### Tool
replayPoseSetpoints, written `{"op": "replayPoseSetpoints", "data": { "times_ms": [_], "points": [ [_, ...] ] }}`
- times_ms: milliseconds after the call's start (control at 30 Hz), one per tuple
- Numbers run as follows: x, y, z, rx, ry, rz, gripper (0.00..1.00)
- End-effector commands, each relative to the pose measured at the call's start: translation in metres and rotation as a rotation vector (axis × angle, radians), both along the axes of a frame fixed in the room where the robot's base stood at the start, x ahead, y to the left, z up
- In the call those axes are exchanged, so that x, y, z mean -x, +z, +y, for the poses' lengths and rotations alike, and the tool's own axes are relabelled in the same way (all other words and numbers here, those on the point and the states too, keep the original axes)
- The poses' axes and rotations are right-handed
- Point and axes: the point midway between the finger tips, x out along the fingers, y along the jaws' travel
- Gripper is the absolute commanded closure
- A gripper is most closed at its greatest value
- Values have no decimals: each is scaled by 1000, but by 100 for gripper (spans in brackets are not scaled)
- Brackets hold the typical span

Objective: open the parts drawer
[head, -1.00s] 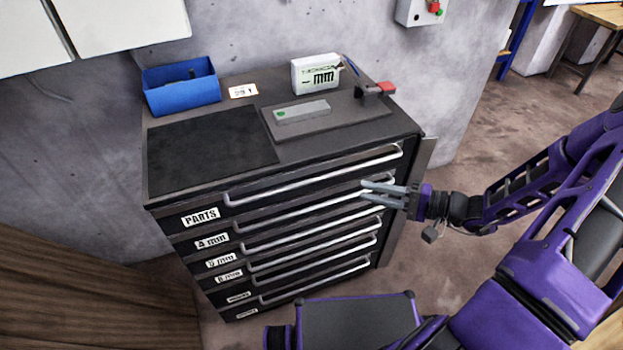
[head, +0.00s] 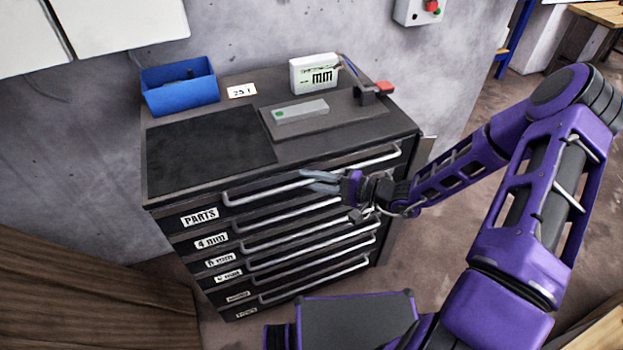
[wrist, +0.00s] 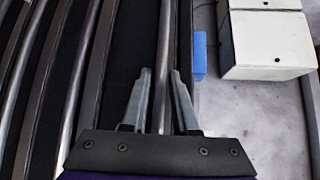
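The parts drawer (head: 199,217) is the top drawer of a dark cabinet, marked PARTS, and sits shut, flush with the drawers below. Its long silver handle bar (head: 262,190) runs across the front. My gripper (head: 308,180) is in front of this bar, right of its middle, with its two grey fingers pointing at it. In the wrist view the fingers (wrist: 160,78) are apart, and the handle bar (wrist: 168,40) runs between them with a gap on each side. Whether the tips reach past the bar is unclear.
Lower drawers with similar handles (head: 310,242) sit close below. On the cabinet top (head: 205,150) are a blue bin (head: 180,88), a white display box (head: 314,74) and a grey block (head: 300,111). A wooden panel (head: 90,285) stands at the lower left.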

Motion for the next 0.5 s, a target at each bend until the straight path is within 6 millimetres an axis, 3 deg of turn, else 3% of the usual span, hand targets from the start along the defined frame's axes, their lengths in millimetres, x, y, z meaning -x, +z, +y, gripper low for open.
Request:
{"op": "replayPoseSetpoints", "data": {
  "times_ms": [133, 300, 500],
  "points": [
    [0, 0, 0, 0, 0, 0, 74],
    [0, 0, 0, 0, 0, 0, 100],
    [0, 0, 0, 0, 0, 0, 100]
  ]
}}
